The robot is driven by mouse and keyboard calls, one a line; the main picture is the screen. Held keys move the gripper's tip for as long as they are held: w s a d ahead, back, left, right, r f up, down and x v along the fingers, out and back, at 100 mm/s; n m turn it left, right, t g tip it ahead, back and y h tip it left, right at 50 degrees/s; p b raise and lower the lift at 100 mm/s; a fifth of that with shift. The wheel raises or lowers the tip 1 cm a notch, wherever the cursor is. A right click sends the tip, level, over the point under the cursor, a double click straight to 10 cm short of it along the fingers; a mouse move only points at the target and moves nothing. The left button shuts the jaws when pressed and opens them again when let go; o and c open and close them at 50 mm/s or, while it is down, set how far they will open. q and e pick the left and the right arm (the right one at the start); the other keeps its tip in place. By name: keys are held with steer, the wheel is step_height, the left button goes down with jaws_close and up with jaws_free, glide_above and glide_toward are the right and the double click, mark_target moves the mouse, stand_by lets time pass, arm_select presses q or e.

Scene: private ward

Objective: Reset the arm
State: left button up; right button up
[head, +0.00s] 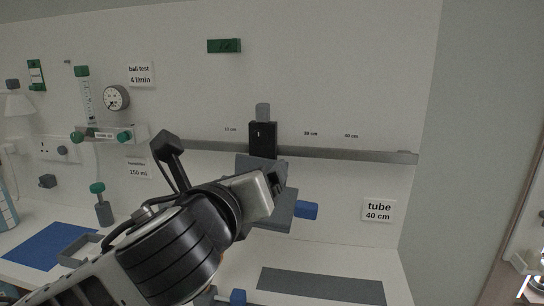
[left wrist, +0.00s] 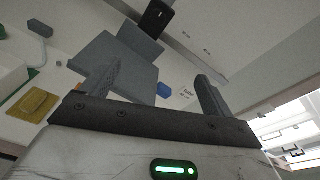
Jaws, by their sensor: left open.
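My left arm reaches in from the lower left in the head view. Its gripper (head: 276,183) is in front of a grey bracket with a blue knob (head: 307,211) on a wall rail. In the left wrist view the two fingers of the left gripper (left wrist: 155,88) stand wide apart with nothing between them. My right gripper is not in view.
A rail (head: 355,154) with a black slider (head: 262,138) crosses the wall. A flowmeter (head: 84,98) and gauge (head: 116,98) hang at left. A blue mat (head: 45,246) and a grey strip (head: 320,285) lie on the counter. A yellow piece (left wrist: 33,104) shows in the wrist view.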

arm_select(q)
steer(key=s+a+f+n+g+y, duration=0.1)
steer(key=s+a+f+n+g, duration=0.25)
steer(key=f+n, duration=0.65)
steer(key=s+a+f+n+g, duration=0.35)
steer(key=f+n, duration=0.45)
steer(key=f, duration=0.3)
steer(key=s+a+f+n+g+y, duration=0.1)
steer(key=s+a+f+n+g, duration=0.2)
steer(key=s+a+f+n, duration=0.35)
steer(key=s+a+f+n+g+y, duration=0.1)
steer(key=s+a+f+n+g, duration=0.2)
steer(key=s+f+n, duration=0.65)
steer(key=w+d+f+m+t+h, duration=0.2)
steer(key=w+d+f+t, duration=0.2)
steer(key=f+t, duration=0.3)
steer(key=shift+d+f, duration=0.4)
steer(key=shift+f, duration=0.45)
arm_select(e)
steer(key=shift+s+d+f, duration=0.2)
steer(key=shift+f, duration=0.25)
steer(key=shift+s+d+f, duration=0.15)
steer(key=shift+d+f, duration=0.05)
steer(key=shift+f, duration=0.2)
arm_select(q)
steer(key=shift+m, duration=0.3)
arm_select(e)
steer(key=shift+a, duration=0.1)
